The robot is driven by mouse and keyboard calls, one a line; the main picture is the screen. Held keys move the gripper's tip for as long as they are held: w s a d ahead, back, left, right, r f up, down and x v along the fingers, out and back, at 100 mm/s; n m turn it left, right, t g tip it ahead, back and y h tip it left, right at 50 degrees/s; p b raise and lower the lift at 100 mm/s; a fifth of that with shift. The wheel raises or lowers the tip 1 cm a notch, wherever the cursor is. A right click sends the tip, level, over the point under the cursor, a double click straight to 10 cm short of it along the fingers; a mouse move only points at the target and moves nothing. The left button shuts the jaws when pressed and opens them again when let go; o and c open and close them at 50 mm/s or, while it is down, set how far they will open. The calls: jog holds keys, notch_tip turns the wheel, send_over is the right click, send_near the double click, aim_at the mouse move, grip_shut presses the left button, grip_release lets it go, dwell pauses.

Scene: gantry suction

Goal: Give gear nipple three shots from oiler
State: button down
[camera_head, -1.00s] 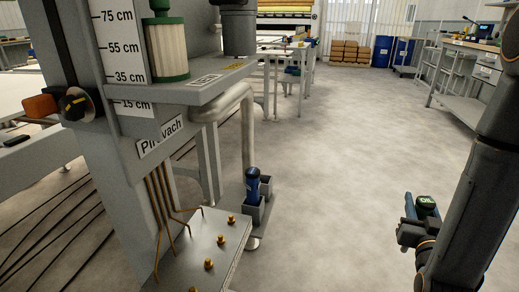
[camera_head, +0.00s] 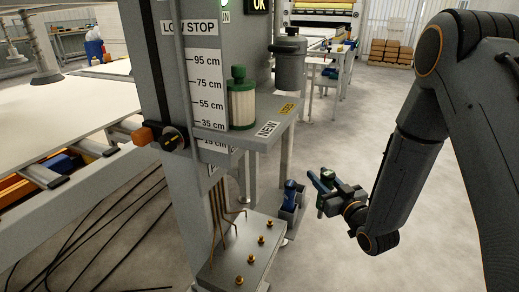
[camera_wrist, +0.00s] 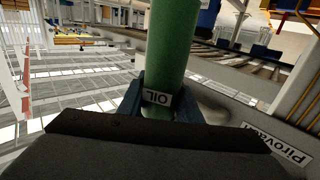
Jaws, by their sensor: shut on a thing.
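My gripper (camera_head: 328,188) is shut on the green oiler, a cylinder marked OIL (camera_wrist: 172,50), which fills the space between the dark blue fingers in the wrist view. In the head view the oiler is small and partly hidden by the gripper. Which one is the gear nipple I cannot tell. The gripper is to the right of the plate and farther back, apart from the nipples.
A blue bottle (camera_head: 290,190) stands in a grey holder (camera_head: 290,218) behind the plate. Thin copper pipes (camera_head: 222,205) run down to the plate. A shelf (camera_head: 245,135) with a green-capped filter (camera_head: 241,103) juts out above. Floor to the right is clear.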

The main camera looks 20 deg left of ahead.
jog(key=s+a+r+n+g+y+p, duration=0.2)
jog(key=s+a+r+n+g+p, duration=0.1)
jog(key=a, duration=0.5)
jog(key=s+a+r+n+g+y+p, duration=0.3)
jog(key=s+a+g+p, duration=0.1)
jog(key=a, duration=0.5)
jog(key=shift+s+g+p, duration=0.4)
jog(key=shift+g+p, duration=0.1)
jog(key=shift+p, duration=0.45)
jog(key=shift+d, duration=0.15)
jog(key=shift+f+b, duration=1.4)
jog(key=shift+f, duration=1)
jog(key=shift+f+b, duration=0.3)
jog(key=shift+f, duration=0.3)
jog(key=shift+r+p, duration=0.4)
jog(key=shift+r, duration=0.2)
jog(key=shift+f, duration=0.55)
